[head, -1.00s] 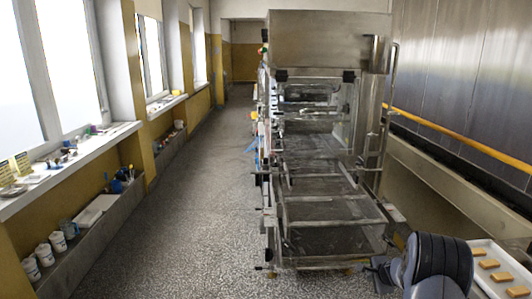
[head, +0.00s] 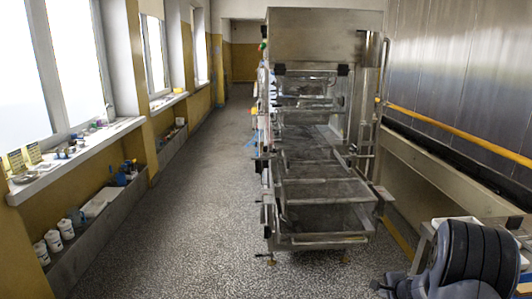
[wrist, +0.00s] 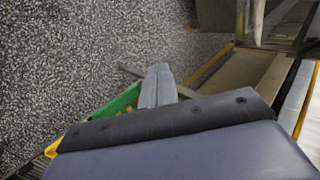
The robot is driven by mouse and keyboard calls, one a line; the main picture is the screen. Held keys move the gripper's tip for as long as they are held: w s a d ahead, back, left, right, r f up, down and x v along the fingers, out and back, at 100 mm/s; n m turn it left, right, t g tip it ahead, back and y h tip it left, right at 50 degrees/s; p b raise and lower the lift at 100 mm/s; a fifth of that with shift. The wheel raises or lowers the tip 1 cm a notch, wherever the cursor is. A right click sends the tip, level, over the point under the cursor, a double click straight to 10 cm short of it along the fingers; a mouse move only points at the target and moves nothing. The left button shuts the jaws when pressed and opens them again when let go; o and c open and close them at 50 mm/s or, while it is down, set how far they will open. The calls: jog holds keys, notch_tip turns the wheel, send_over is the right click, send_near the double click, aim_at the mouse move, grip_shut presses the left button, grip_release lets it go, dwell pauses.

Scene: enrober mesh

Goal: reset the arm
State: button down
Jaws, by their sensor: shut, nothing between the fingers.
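My gripper (wrist: 158,86) shows in the wrist view as two grey fingers pressed together, with nothing between them. It points out over the speckled floor (wrist: 80,70), beyond the dark, padded end of my own arm. My folded arm fills the lower right corner of the head view. My fingers cannot be made out there.
The steel enrober (head: 320,190) with its mesh decks stands ahead. A window sill (head: 75,160) and a trough with white cups (head: 53,240) run along the left. The aisle floor (head: 190,210) is clear.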

jog(key=s+b, duration=0.2)
jog(key=s, duration=1)
jog(key=shift+s+d, duration=0.2)
jog(key=shift+s, duration=0.2)
